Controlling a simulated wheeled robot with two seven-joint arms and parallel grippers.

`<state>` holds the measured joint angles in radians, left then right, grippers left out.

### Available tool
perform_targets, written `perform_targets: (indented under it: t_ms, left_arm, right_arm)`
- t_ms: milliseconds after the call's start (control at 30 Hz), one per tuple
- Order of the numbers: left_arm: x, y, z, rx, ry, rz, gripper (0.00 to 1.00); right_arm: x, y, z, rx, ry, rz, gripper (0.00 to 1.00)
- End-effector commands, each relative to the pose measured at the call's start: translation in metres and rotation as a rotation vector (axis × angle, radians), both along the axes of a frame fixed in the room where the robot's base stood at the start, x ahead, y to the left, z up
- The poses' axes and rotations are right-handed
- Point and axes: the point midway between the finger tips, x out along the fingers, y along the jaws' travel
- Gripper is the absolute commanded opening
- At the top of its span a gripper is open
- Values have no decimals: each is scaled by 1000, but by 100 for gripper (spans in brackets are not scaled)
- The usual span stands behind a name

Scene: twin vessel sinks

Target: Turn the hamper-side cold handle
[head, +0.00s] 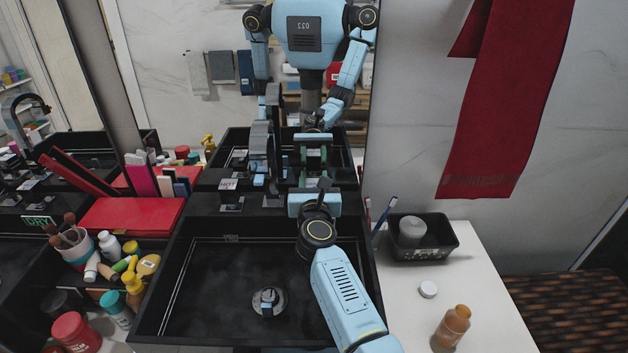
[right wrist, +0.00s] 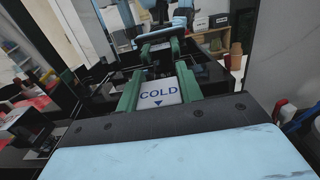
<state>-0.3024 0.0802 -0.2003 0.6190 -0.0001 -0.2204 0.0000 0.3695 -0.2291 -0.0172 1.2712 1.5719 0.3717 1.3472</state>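A cold handle with a white plate lettered COLD (right wrist: 158,93) sits between the two green fingers of my right gripper (right wrist: 160,78) in the right wrist view. The fingers lie close along both sides of the plate; whether they press on it I cannot tell. In the head view my right gripper (head: 316,186) is at the back ledge of the black sink (head: 215,270), right of the dark faucet (head: 262,150), and its body hides the cold handle. A hot handle (head: 231,192) stands left of the faucet. My left gripper shows only as a mirror reflection. No hamper is clearly visible.
A mirror behind the sink reflects me. Bottles, a brush cup (head: 72,240) and a red box (head: 130,214) crowd the left counter. A black tray (head: 425,252), toothbrush and amber bottle (head: 452,325) stand on the white right counter. A red towel (head: 505,100) hangs at right.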

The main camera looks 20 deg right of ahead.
Motion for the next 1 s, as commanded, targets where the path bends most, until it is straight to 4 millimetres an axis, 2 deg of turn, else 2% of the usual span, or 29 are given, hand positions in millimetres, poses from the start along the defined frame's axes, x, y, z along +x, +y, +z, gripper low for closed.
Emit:
perform_targets:
  t_ms: [33,100,267,533,967,1000]
  left_arm:
    - [0,0,0,0,0,0,68]
    - [0,0,0,0,0,0,68]
    - [1,0,6,0,-1,1,68]
    - [2,0,28,-1,-2,1,68]
    - [3,0,30,-1,-4,1,68]
    - [3,0,30,-1,-4,1,68]
  right_arm:
    - [0,0,0,0,0,0,20]
    - [0,0,0,0,0,0,14]
    - [0,0,1,-2,2,31,14]
    - [1,3,2,-2,2,200,14]
    - [1,4,0,0,0,252,14]
    - [1,5,0,0,0,252,39]
